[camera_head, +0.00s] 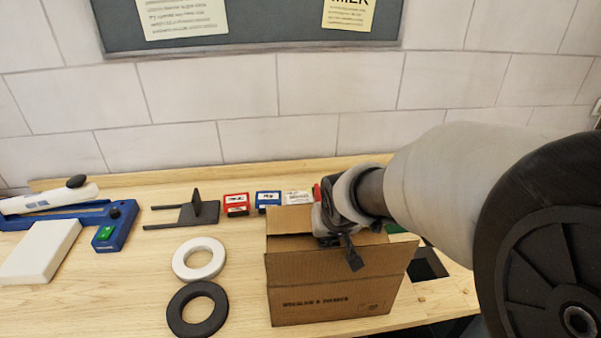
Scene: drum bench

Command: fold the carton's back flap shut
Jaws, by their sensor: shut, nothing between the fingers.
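The brown cardboard carton (310,303) stands upright on the wooden bench, with its printed front face toward me. A cardboard panel (289,221) shows along the carton's back left, behind my gripper; I take it as part of the back flap. The rest of that flap is hidden by my gripper and wrist. My gripper (353,262) points down over the carton's top, right of its middle. It is shut and empty, with its dark fingertips showing against the upper front of the carton. Whether it touches the cardboard cannot be told.
Red (236,204) and blue (268,200) small boxes stand behind the carton. A white ring (199,258) and a black ring (197,309) lie left of it. A dark bracket (197,211) and a blue tool (113,228) are farther left. The tiled wall rises behind the bench.

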